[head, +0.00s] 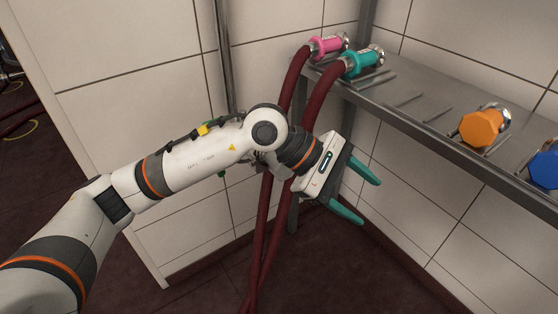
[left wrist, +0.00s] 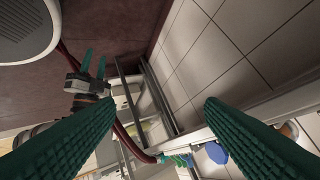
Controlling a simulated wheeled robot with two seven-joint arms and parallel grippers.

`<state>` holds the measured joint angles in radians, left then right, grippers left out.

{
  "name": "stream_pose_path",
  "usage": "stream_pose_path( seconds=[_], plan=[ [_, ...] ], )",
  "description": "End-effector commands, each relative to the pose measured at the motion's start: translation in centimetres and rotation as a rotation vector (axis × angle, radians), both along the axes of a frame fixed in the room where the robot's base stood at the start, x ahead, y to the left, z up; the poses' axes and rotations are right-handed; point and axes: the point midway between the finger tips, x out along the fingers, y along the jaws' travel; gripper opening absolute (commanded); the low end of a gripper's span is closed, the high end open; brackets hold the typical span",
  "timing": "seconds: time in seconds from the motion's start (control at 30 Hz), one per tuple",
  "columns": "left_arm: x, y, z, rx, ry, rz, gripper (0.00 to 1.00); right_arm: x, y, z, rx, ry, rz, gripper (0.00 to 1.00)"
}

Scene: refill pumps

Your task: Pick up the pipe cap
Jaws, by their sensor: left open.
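An orange cap (head: 480,127) with a faceted face sits on a metal fitting on the grey shelf at the right in the head view. A blue cap (head: 544,168) is beside it, partly cut off by the picture edge; a blue round piece (left wrist: 217,153) shows in the left wrist view. My left gripper (head: 362,194) is open and empty, below and left of the shelf and apart from both caps. Its teal fingers (left wrist: 160,105) spread wide in the left wrist view. My right gripper (left wrist: 95,66) shows small there, its two teal fingers apart and nothing between them.
Pink (head: 327,46) and teal (head: 362,62) couplings with dark red hoses lie at the shelf's far end. The hoses hang down behind my left gripper. The shelf's front edge (head: 440,148) runs between my gripper and the caps. Tiled walls (head: 130,100) enclose the corner.

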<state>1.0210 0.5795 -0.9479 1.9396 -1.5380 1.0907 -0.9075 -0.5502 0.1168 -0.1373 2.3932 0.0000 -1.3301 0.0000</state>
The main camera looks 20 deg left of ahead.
Motion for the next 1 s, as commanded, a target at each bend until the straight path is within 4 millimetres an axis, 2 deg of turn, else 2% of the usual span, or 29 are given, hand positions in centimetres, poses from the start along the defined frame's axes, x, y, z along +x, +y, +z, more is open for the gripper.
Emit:
stream_pose_path(
  seconds=[0.1,0.2,0.3,0.4,0.5,0.8,1.0],
  plan=[
    [3.6,6.2,-1.4,0.401,-0.243,-0.023,0.63,0.1,0.1,0.6,0.004,-0.027,0.002,0.36],
    [6.1,11.6,-0.8,0.685,-0.363,-0.014,0.63,0.2,0.1,1.1,0.008,-0.044,0.003,0.36],
    [7.6,15.8,0.6,0.888,-0.425,0.009,0.63,0.3,0.2,1.5,0.01,-0.056,0.003,0.36],
    [8.2,18.2,1.7,1.003,-0.449,0.027,0.63,0.3,0.2,1.7,0.012,-0.064,0.003,0.36],
    [8.6,19.1,1.5,1.047,-0.453,0.034,0.63,0.7,0.3,1.9,0.017,-0.089,0.005,0.36],
    [10.6,19.4,-3.0,1.047,-0.45,0.034,0.63,4.5,1.7,3.8,0.068,-0.322,0.022,0.36],
    [11.2,19.3,-4.3,1.045,-0.452,0.034,0.63,5.5,2.1,4.8,0.085,-0.398,0.027,0.36]
  ],
)
